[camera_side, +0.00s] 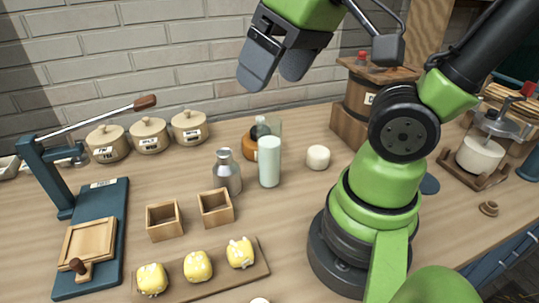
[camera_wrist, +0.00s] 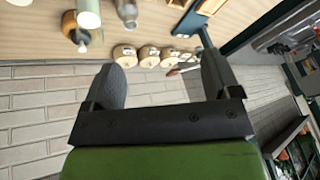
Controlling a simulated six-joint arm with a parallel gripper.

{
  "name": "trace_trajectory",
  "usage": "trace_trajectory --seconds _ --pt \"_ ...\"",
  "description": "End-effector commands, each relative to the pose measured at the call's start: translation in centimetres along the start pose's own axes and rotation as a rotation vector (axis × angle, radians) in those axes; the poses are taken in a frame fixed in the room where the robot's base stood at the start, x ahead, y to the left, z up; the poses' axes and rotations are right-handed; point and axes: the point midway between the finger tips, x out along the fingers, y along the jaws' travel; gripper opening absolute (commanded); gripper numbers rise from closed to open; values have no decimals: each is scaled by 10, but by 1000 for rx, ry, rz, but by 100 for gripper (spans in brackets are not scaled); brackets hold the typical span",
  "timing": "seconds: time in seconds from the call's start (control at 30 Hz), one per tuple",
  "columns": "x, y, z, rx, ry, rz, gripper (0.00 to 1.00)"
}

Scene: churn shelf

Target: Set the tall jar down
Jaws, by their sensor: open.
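A tall pale-green cylinder (camera_side: 269,162), which looks like the tall jar, stands upright on the wooden table. It also shows at the top left of the wrist view (camera_wrist: 88,14). A grey metal bottle (camera_side: 226,172) stands just left of it. An orange-brown jar (camera_side: 249,146) is partly hidden behind it. My gripper (camera_side: 276,70) is open and empty, high above the table and apart from the tall jar.
Several lidded crocks (camera_side: 149,135) stand at the back left. Two open wooden boxes (camera_side: 216,208) and a board (camera_side: 222,281) with yellow blocks are in front. A blue press (camera_side: 108,225) stands at left. A white round piece (camera_side: 318,157) is right of the tall jar.

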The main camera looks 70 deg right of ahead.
Motion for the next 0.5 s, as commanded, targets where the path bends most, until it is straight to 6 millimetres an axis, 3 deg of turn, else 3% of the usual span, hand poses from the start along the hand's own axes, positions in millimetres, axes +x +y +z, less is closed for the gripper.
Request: trace_trajectory --seconds 0.5 --pt "96 40 -36 -846 -923 470 83"
